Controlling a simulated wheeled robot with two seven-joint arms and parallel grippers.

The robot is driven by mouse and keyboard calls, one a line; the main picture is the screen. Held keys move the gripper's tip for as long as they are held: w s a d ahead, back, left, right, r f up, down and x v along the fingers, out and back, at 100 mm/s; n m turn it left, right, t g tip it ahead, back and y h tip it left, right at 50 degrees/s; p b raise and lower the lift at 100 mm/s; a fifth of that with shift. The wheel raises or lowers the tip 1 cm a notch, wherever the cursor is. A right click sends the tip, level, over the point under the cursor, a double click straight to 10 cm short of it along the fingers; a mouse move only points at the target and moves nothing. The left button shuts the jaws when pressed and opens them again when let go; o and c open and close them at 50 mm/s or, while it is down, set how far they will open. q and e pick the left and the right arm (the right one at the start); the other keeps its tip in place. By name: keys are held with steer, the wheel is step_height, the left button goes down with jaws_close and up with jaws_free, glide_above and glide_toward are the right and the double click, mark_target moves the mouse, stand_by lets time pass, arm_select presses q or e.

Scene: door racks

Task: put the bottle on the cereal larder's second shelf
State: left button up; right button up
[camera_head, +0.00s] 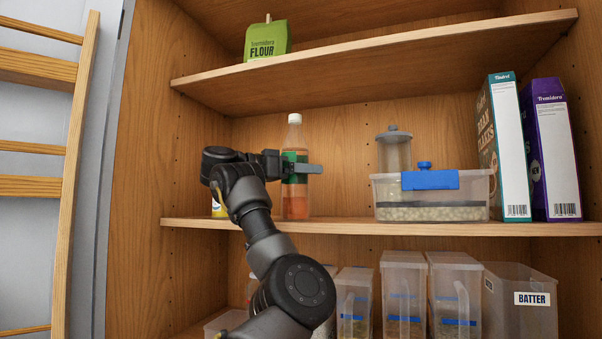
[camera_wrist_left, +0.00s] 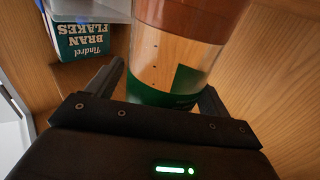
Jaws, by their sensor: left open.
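The bottle (camera_head: 295,206) is clear with a white cap, a green label and orange contents. It stands upright on the cereal larder's middle shelf (camera_head: 345,227), left of centre. My left gripper (camera_head: 301,168) is at label height with its fingers open around the bottle. One finger shows in front of the label; the other is hidden in the head view. In the left wrist view the bottle (camera_wrist_left: 183,45) lies between the two spread fingers. Whether either finger touches it I cannot tell. My right gripper is not in view.
A lidded tub (camera_head: 432,196), a grey-lidded jar (camera_head: 394,151) and two cereal boxes (camera_head: 508,150) (camera_head: 553,150) stand to the right. A yellow item (camera_head: 218,208) is partly behind my arm. Flour (camera_head: 267,41) sits on the upper shelf (camera_head: 380,52). Containers (camera_head: 404,290) fill the level below.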

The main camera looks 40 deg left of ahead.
arm_select(q)
steer(key=b+v, duration=1)
steer(key=v, duration=0.2)
steer(key=shift+b, duration=0.4)
